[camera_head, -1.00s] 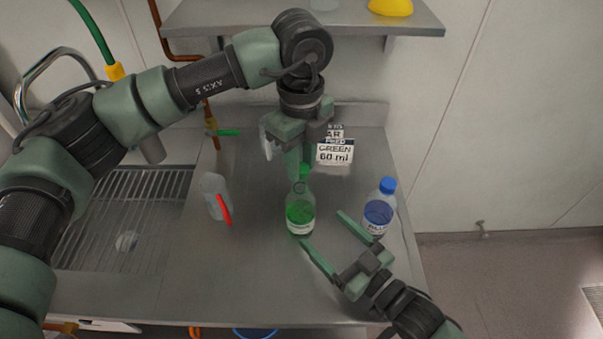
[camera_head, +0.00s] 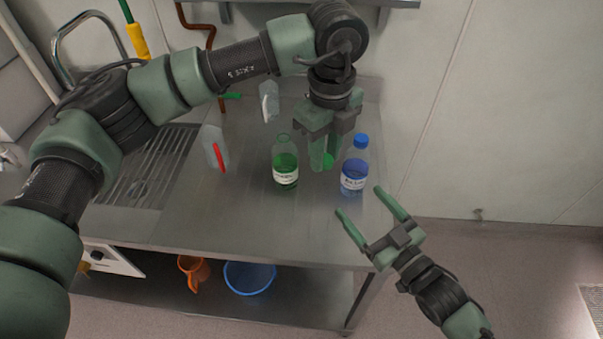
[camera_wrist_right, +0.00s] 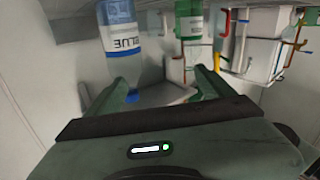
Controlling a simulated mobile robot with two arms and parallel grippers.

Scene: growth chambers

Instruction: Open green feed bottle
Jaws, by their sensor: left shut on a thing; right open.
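The green feed bottle (camera_head: 286,172) stands upright on the steel bench with its neck bare and open at the top. In the right wrist view it shows upside down as a green bottle (camera_wrist_right: 188,22). My left gripper (camera_head: 323,165) is right of the bottle, pointing down, shut on a small green cap (camera_head: 328,160) partly hidden by its fingers. My right gripper (camera_head: 362,203) is open and empty at the bench's right front, apart from the bottle. The blue bottle (camera_head: 355,168), capped in blue, stands between them; it also shows in the right wrist view (camera_wrist_right: 121,36).
A clear vessel with a red part (camera_head: 216,150) stands left of the green bottle. Another clear vessel (camera_head: 269,103) is behind. The sink drainer (camera_head: 150,170) is at left. A blue basin (camera_head: 249,278) and orange jug (camera_head: 193,271) are below. The bench front is clear.

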